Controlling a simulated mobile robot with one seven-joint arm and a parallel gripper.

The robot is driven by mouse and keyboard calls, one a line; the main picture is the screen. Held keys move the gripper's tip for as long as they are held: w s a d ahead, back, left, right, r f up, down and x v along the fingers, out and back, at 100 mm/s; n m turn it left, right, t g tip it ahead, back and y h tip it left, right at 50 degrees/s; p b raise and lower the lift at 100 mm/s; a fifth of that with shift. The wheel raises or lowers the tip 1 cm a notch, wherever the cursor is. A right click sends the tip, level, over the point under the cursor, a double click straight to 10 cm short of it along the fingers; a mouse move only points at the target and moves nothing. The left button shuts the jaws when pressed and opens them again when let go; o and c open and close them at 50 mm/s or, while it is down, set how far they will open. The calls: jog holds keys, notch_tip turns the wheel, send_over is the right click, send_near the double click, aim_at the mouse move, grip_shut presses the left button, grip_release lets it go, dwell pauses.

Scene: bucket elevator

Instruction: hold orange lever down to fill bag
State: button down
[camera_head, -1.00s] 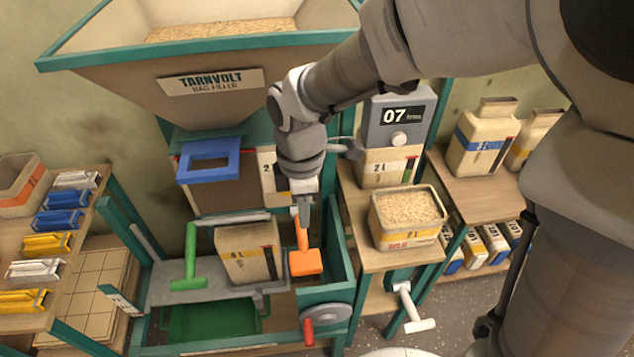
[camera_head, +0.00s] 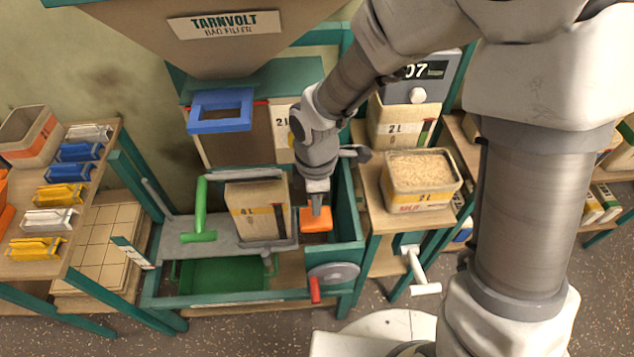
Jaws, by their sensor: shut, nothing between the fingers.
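The orange lever (camera_head: 314,219) is at the right end of the filler's bed. Only its flat orange pad shows clearly, as my gripper and wrist cover its stem. My gripper (camera_head: 317,211) is shut and points down, its tips at the pad. It appears to touch the pad, but I cannot be sure of contact. The tan bag (camera_head: 258,211) marked 4L stands upright on the grey platform, left of the lever and below the hopper (camera_head: 225,55). The inside of the bag is hidden.
A green lever (camera_head: 201,210) stands left of the bag and a blue frame (camera_head: 221,111) above it. A red-handled wheel (camera_head: 333,273) is in front. A bin of grain (camera_head: 421,172) stands on the right table. Coloured clips (camera_head: 67,197) lie on the left shelf.

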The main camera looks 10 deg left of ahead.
aim_at(316, 218)
jog(key=shift+f, duration=1.35)
jog(key=shift+f+b, duration=0.2)
jog(key=shift+b, duration=0.25)
